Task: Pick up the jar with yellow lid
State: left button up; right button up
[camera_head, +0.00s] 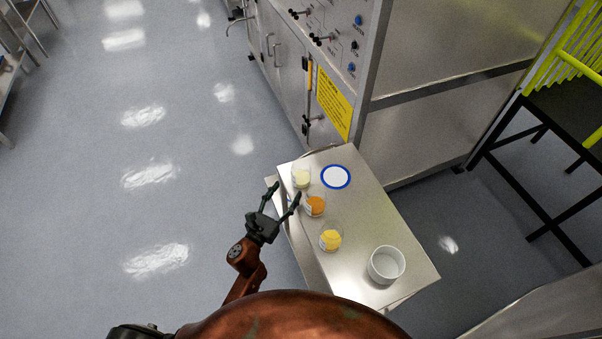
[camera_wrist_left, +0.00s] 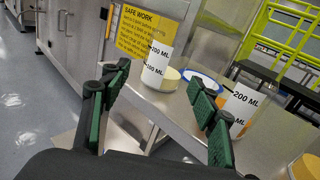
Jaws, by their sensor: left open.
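Three clear jars stand on the steel cart top: one with pale yellow (camera_head: 301,178) at the back, one with orange (camera_head: 315,206) in the middle, and one with stronger yellow (camera_head: 331,239) nearest me. I cannot tell whether the colours are lids or contents. My left gripper (camera_head: 284,191) is open and empty at the cart's left edge, beside the back and middle jars. In the left wrist view the pale yellow jar (camera_wrist_left: 163,62), labelled 200 ML, shows ahead between the fingers. The orange jar (camera_wrist_left: 240,103) is beyond the right finger. My right gripper is not in view.
A white round flat piece with a blue rim (camera_head: 336,177) lies right of the back jar. A white bowl (camera_head: 386,265) stands at the cart's near right. A steel cabinet (camera_head: 292,65) with a yellow sign (camera_head: 333,103) is behind. The floor at left is clear.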

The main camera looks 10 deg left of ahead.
aim_at(296, 181)
pick_arm(q)
jog(key=shift+w+d+m+h, duration=0.25)
jog(key=shift+d+m+h, duration=0.05)
jog(key=shift+d+m, duration=0.1)
jog(key=shift+x, duration=3.7)
jog(key=shift+r, duration=0.1)
jog(key=shift+c, duration=0.3)
jog(key=c, duration=0.8)
